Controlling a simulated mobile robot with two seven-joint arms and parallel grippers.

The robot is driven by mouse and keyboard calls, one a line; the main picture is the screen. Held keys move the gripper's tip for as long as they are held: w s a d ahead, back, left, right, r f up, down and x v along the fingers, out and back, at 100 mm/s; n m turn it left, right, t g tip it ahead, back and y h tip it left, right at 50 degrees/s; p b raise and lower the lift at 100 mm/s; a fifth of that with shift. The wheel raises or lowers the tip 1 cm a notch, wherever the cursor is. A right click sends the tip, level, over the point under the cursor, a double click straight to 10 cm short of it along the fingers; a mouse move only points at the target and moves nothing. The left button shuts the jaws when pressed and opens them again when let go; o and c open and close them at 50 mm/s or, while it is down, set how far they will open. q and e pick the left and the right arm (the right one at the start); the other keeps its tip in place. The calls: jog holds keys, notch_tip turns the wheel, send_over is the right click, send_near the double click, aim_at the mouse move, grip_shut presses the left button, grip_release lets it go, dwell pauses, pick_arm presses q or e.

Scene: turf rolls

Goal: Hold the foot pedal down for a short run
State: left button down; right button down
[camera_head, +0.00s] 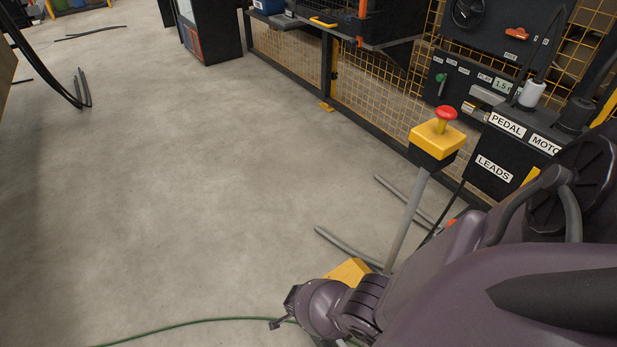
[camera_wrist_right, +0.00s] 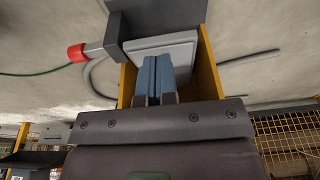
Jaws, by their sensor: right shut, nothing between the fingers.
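The foot pedal's yellow housing (camera_head: 347,271) sits on the floor at the bottom of the head view, partly hidden behind my right arm. In the right wrist view, its yellow side wall (camera_wrist_right: 208,65) stands beside a light grey tread plate (camera_wrist_right: 165,42). My right gripper (camera_wrist_right: 157,60) is shut and empty, with its blue-grey fingers between the housing walls and overlapping the plate. I cannot tell whether the tips touch or press it. In the head view my right wrist is over the pedal and the fingers are hidden. My left gripper is not in view.
A yellow box with a red button (camera_head: 446,113) stands on a post behind the pedal. A black box (camera_head: 503,160) carries PEDAL and LEADS labels. A green cable (camera_head: 190,325) crosses the floor; a red connector (camera_wrist_right: 77,53) is beside the pedal. Grey rods lie nearby.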

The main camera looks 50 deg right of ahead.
pick_arm(q)
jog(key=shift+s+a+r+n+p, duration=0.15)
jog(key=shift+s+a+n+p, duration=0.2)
jog(key=shift+p, duration=0.75)
pick_arm(e)
jog(key=v, duration=0.2)
jog(key=a+v, duration=0.1)
jog(key=v, duration=0.2)
jog(key=shift+w+f, duration=0.1)
jog(key=shift+w, duration=0.05)
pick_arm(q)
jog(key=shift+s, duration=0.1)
